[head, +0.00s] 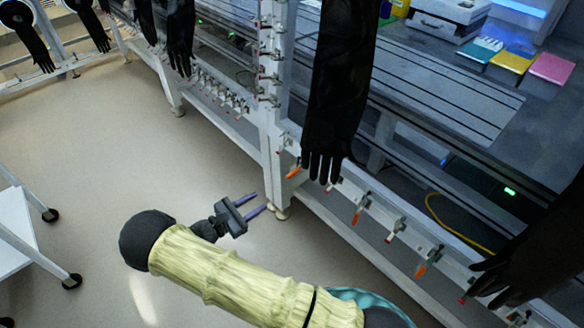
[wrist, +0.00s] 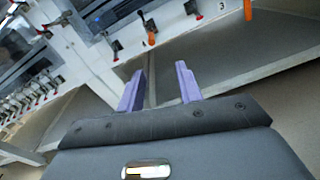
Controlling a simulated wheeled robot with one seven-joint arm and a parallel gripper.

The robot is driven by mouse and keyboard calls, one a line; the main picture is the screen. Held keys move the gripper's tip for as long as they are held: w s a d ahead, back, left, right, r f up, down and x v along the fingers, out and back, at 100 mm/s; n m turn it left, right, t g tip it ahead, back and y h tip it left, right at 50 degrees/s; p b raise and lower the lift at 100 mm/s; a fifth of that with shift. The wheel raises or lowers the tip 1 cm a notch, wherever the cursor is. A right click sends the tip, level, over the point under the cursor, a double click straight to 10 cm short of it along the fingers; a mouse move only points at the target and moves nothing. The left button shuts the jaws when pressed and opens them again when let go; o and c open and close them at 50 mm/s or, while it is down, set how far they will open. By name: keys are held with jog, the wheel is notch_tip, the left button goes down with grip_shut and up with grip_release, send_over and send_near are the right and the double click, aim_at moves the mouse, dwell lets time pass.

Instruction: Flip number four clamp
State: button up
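A row of toggle clamps runs along the lower rail of the near glovebox in the head view. Some have orange handles, such as the left one (head: 294,171), a middle one (head: 357,215) and one farther right (head: 421,270). Red-tipped clamps (head: 390,237) sit between them. In the wrist view, a label "3" (wrist: 222,6) shows beside an orange handle (wrist: 248,10); another orange handle (wrist: 151,38) is left of it. I cannot read a number four. My gripper (head: 262,201) is open and empty, apart from the rail. Its purple fingers (wrist: 160,72) are spread in the wrist view.
A long black glove (head: 340,80) hangs over the rail, and another glove (head: 545,250) hangs at the right. A white frame post (head: 272,130) stands beyond my gripper. A white cart (head: 30,235) is at the left. The floor (head: 100,140) between is clear.

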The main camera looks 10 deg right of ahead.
aim_at(292, 173)
jog(key=shift+w+a+r+n+t, duration=0.1)
jog(key=shift+w+a+n+t, duration=0.05)
jog(key=shift+a+n+t, duration=0.35)
jog(key=b+x, duration=0.1)
jog(key=x, duration=1.6)
jog(key=shift+d, duration=0.15)
grip_shut()
